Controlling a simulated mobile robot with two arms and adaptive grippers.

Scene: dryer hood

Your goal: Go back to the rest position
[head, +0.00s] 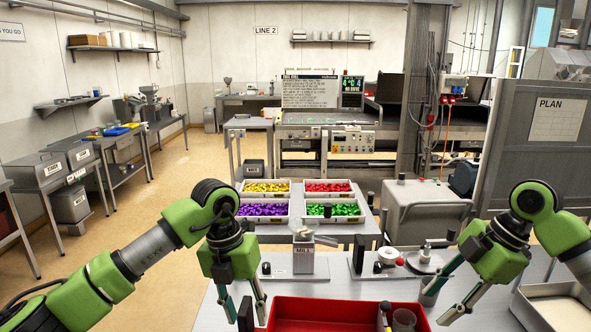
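My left gripper (245,315) hangs over the left part of the near worktop, just left of the red tray (350,303). Its two fingers point down and stand apart, with nothing seen between them. My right gripper (435,305) is over the right part of the worktop, close to the tray's right end. Its fingers are spread and slant down to the left, and they look empty. Both arms are bent, one coming in from each side.
Farther back are bins of yellow (266,187), red (328,187), purple (263,209) and green (335,209) pieces. Open floor (150,215) lies left.

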